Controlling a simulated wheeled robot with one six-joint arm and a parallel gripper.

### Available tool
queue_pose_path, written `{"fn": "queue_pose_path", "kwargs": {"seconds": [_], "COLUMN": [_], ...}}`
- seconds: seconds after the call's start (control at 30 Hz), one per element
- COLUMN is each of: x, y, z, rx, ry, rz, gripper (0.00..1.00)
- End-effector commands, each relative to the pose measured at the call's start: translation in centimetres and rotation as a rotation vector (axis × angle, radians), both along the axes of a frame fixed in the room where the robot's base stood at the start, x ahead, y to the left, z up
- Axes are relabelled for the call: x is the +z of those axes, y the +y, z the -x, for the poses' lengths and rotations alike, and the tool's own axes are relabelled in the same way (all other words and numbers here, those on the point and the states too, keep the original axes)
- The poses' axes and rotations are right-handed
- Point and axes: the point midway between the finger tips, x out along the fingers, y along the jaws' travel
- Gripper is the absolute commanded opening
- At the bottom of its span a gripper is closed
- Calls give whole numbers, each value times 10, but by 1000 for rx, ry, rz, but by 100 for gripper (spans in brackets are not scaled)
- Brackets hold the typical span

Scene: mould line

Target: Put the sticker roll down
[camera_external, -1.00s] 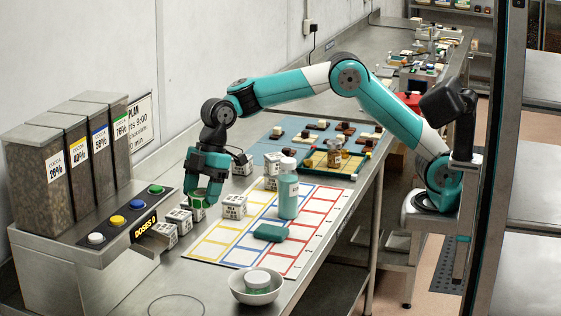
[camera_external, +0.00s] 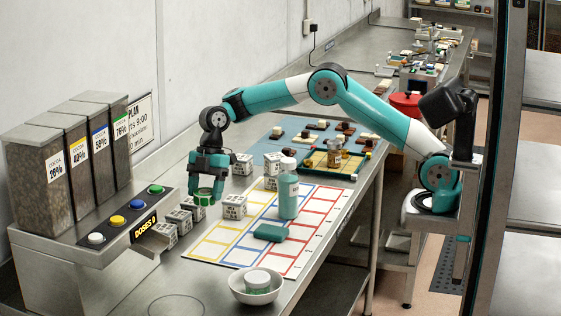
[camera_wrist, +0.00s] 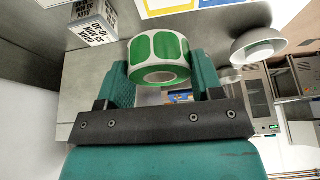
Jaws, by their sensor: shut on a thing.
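The sticker roll (camera_wrist: 158,52) is white with green rounded labels and a hollow core. It also shows in the external view (camera_external: 203,198), small and green at the fingertips. My gripper (camera_wrist: 160,75) is shut on the roll, with one teal finger on each side of it. In the external view my gripper (camera_external: 204,190) points down over the steel bench, between the dispenser buttons and the coloured grid sheet. Whether the roll touches the bench I cannot tell.
White printed boxes (camera_external: 233,206) stand close on the right and more stand at the dispenser (camera_external: 70,215). A white bowl (camera_external: 256,287) is at the front.

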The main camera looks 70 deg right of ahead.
Motion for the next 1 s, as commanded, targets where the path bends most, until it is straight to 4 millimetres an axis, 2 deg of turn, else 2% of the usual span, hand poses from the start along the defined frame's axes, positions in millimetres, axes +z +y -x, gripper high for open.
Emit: {"fn": "queue_pose_path", "kwargs": {"seconds": [0.1,0.3,0.53,0.73,1.0], "x": [-32,-68,-86,-115,-119], "y": [0,0,0,0,0], "z": [1,0,0,0,0], "rx": [0,-1,-1,-1,0], "ry": [4,1,2,1,-1], "rz": [1,1,1,1,0], "gripper": [37,37,37,37,37]}}
